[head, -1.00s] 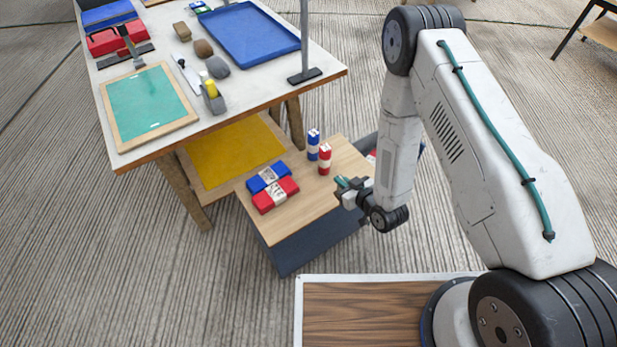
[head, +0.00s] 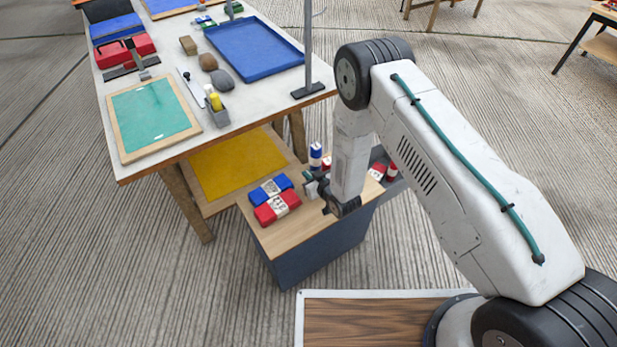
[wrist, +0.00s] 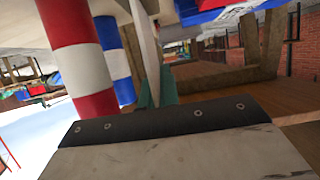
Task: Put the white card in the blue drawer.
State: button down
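My gripper (head: 312,184) is low over the wooden top of a dark blue-grey cabinet (head: 318,250), close beside the upright rolls. In the wrist view, a thin pale strip (wrist: 146,45) stands edge-on by a teal fingertip (wrist: 164,88); I cannot tell whether it is the white card or part of my gripper. Whether the fingers are open or shut is unclear. No white card shows plainly in the head view. An open dark drawer (head: 393,187) sticks out at the cabinet's back right, partly hidden by my arm, with red-and-white items in it.
A blue-and-white roll (head: 315,156) and a red-and-white roll (wrist: 82,55) stand near my gripper. Blue (head: 270,190) and red (head: 277,207) banded packs lie on the cabinet's front left. A worktable (head: 180,150) with a blue tray (head: 254,50) and a metal post (head: 308,45) stands behind.

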jog(key=shift+f, duration=0.6)
jog(key=shift+f, duration=0.1)
jog(key=c, duration=1.6)
grip_release()
jog(key=shift+c, duration=0.2)
